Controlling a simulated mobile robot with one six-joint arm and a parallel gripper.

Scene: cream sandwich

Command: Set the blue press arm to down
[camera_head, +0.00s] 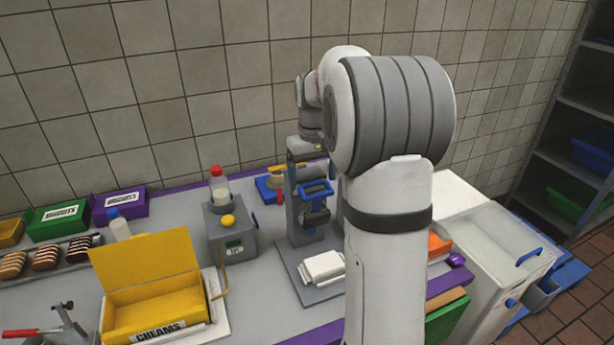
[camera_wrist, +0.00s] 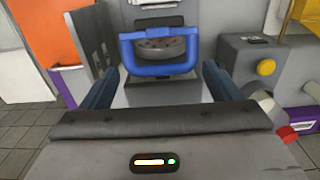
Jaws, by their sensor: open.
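The blue press arm (camera_head: 316,188) is a U-shaped blue handle on the front of a grey press (camera_head: 291,210) with an upright column. In the wrist view the blue press arm (camera_wrist: 160,69) fills the middle, with a dark round part behind it. My gripper (camera_wrist: 161,72) is open, with one dark finger on each side of the handle. I see no finger closed on it, and I cannot tell how far the fingertips reach along it. In the head view my arm hides part of the press's right side, and the fingers are hard to make out.
A grey dispenser (camera_head: 232,240) with a yellow button and a red-capped bottle stands left of the press. White blocks (camera_head: 323,267) lie on the press base. A yellow creams box (camera_head: 155,300) sits front left. A white cabinet (camera_head: 492,265) is at right.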

